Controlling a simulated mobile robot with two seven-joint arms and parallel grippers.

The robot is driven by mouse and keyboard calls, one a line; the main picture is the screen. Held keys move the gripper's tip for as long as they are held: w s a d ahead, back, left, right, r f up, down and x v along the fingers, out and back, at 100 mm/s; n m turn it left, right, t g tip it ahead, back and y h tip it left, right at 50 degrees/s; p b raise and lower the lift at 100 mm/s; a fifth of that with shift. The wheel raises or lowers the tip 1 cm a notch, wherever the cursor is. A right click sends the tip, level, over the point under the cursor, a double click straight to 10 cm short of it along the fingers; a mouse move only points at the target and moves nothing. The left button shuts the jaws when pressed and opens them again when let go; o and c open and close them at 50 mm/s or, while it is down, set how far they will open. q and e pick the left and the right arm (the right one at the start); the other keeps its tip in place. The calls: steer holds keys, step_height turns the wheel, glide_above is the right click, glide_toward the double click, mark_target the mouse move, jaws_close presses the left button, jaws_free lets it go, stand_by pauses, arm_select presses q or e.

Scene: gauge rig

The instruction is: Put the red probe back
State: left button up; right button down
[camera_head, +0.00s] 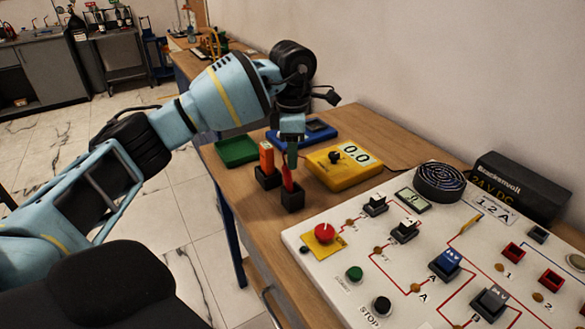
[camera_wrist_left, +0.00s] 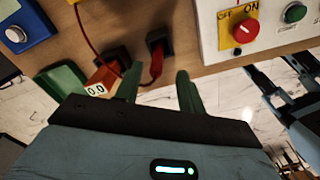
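The red probe (camera_head: 287,178) stands in a small black holder (camera_head: 292,199) on the wooden bench, leaning slightly. In the left wrist view the red probe (camera_wrist_left: 156,64) shows between the finger ends, in its black holder (camera_wrist_left: 162,42). My left gripper (camera_head: 291,157) points down just above the probe. In the wrist view my left gripper (camera_wrist_left: 157,78) has its green fingers apart, one on each side of the probe, with gaps visible. Whether the fingers touch it is unclear. A red lead (camera_wrist_left: 86,30) shows in the wrist view. My right gripper is not seen.
An orange block (camera_head: 267,158) stands in a second black holder (camera_head: 267,180) close to the left. A yellow meter (camera_head: 345,173) reading 0.0 is right of the probe. A green tray (camera_head: 236,150) lies behind. A white control panel (camera_head: 335,275) fills the front right.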

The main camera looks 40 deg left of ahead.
arm_select(q)
steer(key=shift+r, duration=2.3)
